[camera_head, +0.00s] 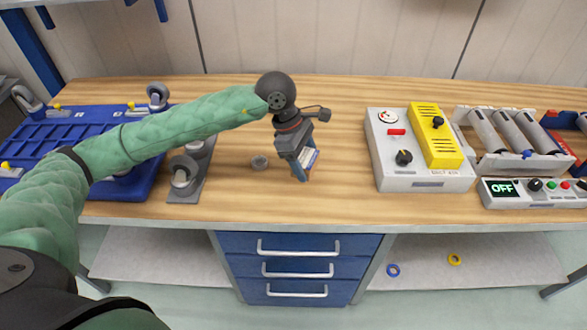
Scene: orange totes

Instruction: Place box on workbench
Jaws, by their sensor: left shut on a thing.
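My left arm reaches in from the left in a green sleeve. My left gripper (302,173) points down over the middle of the workbench (340,205). It is shut on a small box (311,158) with white, blue and reddish parts. The fingers hide part of the box. I cannot tell whether the box touches the wooden top or is held just above it. My right gripper is not in view.
A blue tray (60,150) and a grey metal fixture (187,178) stand on the left. A grey and yellow control box (420,182), a roller rack (490,162) and an "OFF" panel (540,196) stand on the right.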

